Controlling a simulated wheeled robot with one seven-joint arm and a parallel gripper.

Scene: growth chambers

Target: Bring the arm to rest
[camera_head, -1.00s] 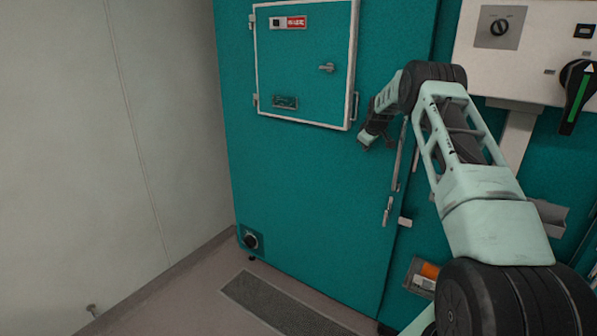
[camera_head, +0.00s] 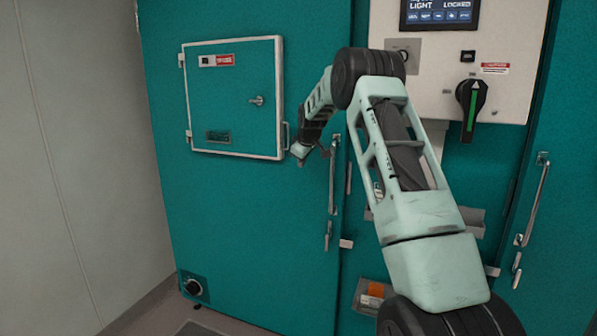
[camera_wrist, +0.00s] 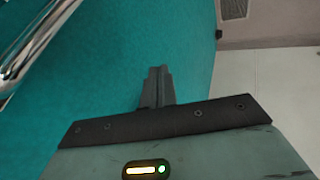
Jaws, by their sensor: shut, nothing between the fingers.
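My arm reaches up from the lower right of the head view, bends at a black joint, and then points down and left in front of the teal chamber (camera_head: 240,215). My gripper (camera_head: 325,151) is at the end of it, close to the right edge of the small white-framed door (camera_head: 233,130) and beside a long metal handle (camera_head: 333,175). In the wrist view my gripper (camera_wrist: 158,75) shows its fingers together, with nothing between them. Behind them is the teal door face. I cannot tell how large the gap to the door or handle is.
A white control panel (camera_head: 510,95) with a screen and a black rotary switch (camera_head: 471,98) is right of my arm. Another metal handle (camera_head: 535,200) is farther right. A grey wall (camera_head: 85,150) stands at left. A chrome bar (camera_wrist: 35,40) crosses the wrist view's upper left.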

